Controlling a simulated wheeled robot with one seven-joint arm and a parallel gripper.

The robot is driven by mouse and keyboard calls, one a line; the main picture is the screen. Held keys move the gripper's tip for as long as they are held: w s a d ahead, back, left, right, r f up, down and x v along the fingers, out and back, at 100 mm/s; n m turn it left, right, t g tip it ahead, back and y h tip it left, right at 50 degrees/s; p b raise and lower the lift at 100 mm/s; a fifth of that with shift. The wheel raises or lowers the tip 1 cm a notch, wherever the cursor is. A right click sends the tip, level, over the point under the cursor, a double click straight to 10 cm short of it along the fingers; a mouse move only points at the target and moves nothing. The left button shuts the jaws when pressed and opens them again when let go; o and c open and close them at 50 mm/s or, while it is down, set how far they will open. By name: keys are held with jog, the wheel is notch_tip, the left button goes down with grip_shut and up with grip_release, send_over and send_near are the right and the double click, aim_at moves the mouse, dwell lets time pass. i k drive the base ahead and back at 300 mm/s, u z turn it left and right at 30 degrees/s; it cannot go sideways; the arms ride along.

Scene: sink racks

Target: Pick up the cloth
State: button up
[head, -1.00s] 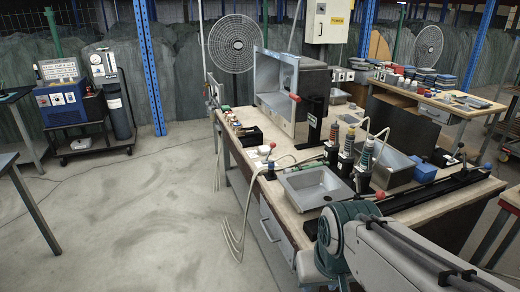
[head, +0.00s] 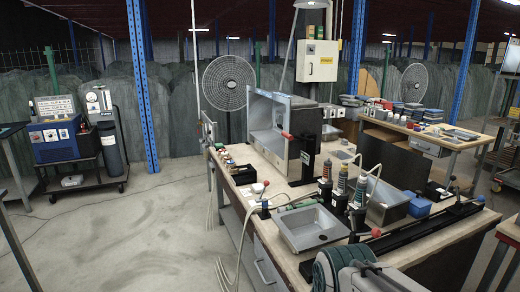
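I cannot make out a cloth with certainty in the head view. A small white item (head: 258,187) lies on the workbench left of the sink, too small to identify. My gripper is out of view. Only a rounded joint and a pale link of my arm show at the bottom edge, in front of the workbench (head: 247,208).
The bench holds a metal sink (head: 309,234), several dark bottles (head: 341,189), a blue box (head: 418,205) and a large open metal cabinet (head: 266,122). A second table (head: 443,143) stands behind right. A wheeled cart (head: 80,184) stands left.

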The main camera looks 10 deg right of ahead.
aim_at(258, 188)
jog(key=u, duration=0.6)
jog(key=k, duration=0.75)
jog(key=u, duration=0.8)
jog(key=k, duration=0.45)
jog(key=u, duration=0.5)
jog(key=i, duration=1.85)
jog(key=z, duration=0.35)
jog(key=i, duration=1.8)
jog(key=z, duration=0.45)
jog(key=i, duration=1.6)
jog(key=z, duration=0.95)
jog(key=i, duration=1.2)
jog(key=z, duration=1.9)
jog(key=i, duration=0.95)
jog(key=z, duration=0.75)
